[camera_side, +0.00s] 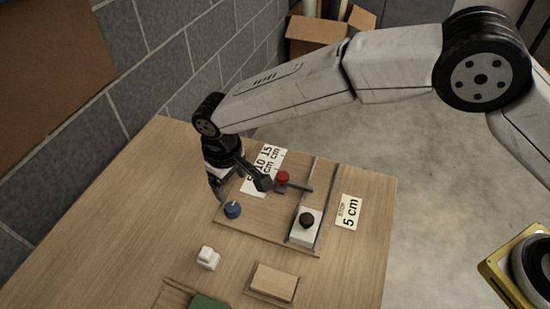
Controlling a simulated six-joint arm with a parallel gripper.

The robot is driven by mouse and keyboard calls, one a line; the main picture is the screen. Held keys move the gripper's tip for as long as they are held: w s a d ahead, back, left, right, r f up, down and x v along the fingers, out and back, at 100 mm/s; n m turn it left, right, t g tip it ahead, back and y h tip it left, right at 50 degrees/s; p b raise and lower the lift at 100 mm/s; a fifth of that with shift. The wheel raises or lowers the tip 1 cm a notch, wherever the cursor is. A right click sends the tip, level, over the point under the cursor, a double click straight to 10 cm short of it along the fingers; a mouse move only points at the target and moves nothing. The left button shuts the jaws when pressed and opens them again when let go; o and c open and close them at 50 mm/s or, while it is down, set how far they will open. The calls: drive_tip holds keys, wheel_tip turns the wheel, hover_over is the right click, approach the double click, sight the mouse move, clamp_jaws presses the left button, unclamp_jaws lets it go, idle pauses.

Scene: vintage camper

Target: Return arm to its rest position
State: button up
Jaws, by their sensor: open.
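My arm reaches in from the right, and my gripper (240,188) hangs low over the back left of the wooden table (150,200). Its dark fingers are spread apart with nothing seen between them. A blue knob (232,210) sits just below it in the picture. A red knob (282,177) lies just to its right, close to one finger; I cannot tell if they touch. A black knob on a white block (305,228) stands further right between dark rails. My gripper partly hides a white label with numbers in cm (268,163).
A white block (208,258), a light wooden block (273,282) and a green piece (208,302) lie nearer the front. A "5 cm" label (348,212) is at the right. A grey block wall (160,70) borders the left. An open cardboard box (315,30) stands behind on the floor.

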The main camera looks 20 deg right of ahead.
drive_tip(key=d+r+m+t, duration=0.1)
drive_tip(key=d+r+m, duration=0.15)
drive_tip(key=d, duration=0.85)
drive_tip(key=d+r+m, duration=0.1)
drive_tip(key=d+r, duration=0.2)
drive_tip(key=d, duration=0.8)
drive_tip(key=s+d+m+t, duration=0.1)
drive_tip(key=s+d+m, duration=0.2)
drive_tip(key=s+d, duration=1.2)
drive_tip(key=shift+d+r, duration=0.15)
drive_tip(key=shift+d, duration=0.4)
drive_tip(key=shift+w, duration=0.1)
drive_tip(key=shift+c, duration=0.3)
